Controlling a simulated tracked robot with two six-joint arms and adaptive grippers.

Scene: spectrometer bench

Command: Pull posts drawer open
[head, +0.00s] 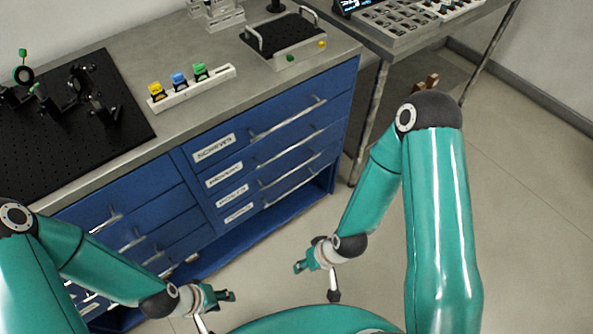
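The blue drawer cabinet (200,190) stands under the grey bench, with labelled drawers in its right column. The top label (213,148) reads SCREWS. The labels below it (224,174) are too small to read surely, so I cannot tell which one says posts. Each right drawer has a long metal bar handle (290,148), and these drawers look closed. My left gripper (222,296) is low, in front of the cabinet's left part, apart from the handles. My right gripper (301,264) is low, in front of the right column and apart from it. Neither visibly holds anything; finger opening is unclear.
On the bench are a black optics breadboard (120,112), a white rack (190,90) with yellow, blue and green pieces, and a black-topped tray with handles (292,63). A metal table (388,55) stands to the right. The floor before the right drawers is clear.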

